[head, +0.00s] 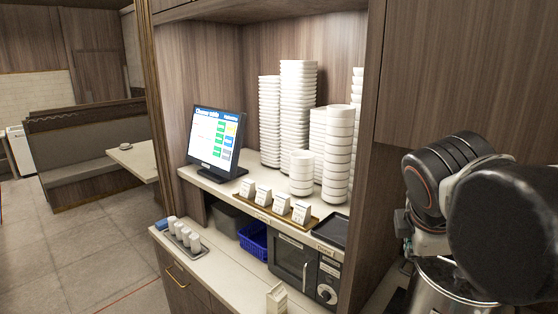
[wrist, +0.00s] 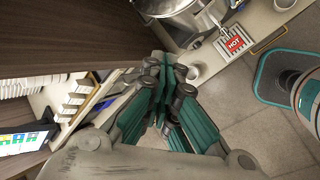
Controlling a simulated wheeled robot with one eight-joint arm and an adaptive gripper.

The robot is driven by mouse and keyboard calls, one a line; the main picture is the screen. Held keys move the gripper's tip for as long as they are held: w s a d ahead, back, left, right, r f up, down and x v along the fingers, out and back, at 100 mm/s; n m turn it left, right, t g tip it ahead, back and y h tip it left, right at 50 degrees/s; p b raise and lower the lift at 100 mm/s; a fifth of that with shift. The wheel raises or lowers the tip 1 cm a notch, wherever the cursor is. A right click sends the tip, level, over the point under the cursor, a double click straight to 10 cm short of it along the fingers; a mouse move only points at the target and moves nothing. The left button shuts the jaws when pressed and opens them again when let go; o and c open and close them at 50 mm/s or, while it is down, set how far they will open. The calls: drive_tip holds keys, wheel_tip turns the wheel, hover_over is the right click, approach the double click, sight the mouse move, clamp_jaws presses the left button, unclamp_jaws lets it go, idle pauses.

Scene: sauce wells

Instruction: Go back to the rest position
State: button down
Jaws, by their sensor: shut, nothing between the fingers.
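My gripper (wrist: 167,78) shows in the wrist view, with its dark finger links and teal pads drawn together. Nothing is held between the fingers. It hangs in front of the cabinet, with a metal pot beyond it in the picture. In the head view my dark arm links fill the right side, and the gripper's fingers cannot be made out there.
The metal pot (head: 449,283) is close below my arm; a red HOT sign (wrist: 235,43) is beside it. Shelves hold a monitor (head: 215,139), stacked white bowls (head: 298,100), a microwave (head: 292,262) and a blue basket (head: 253,240). Floor (head: 80,240) at left is clear.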

drive_tip(key=s+a+f+m+y+b, duration=0.1)
drive_tip(key=f+m+b, duration=0.4)
drive_tip(key=f, duration=0.6)
drive_tip(key=s+a+f+m+y+b, duration=0.1)
drive_tip(key=f+m+b, duration=0.4)
drive_tip(key=f, duration=0.6)
drive_tip(key=s+a+f+m+t+y+b, duration=0.1)
drive_tip(key=s+a+f+m+b, duration=0.2)
drive_tip(key=f+b, duration=0.6)
wheel_tip(320, 180, down, 3)
drive_tip(key=s+m, duration=0.2)
drive_tip(key=shift+m+y, duration=0.4)
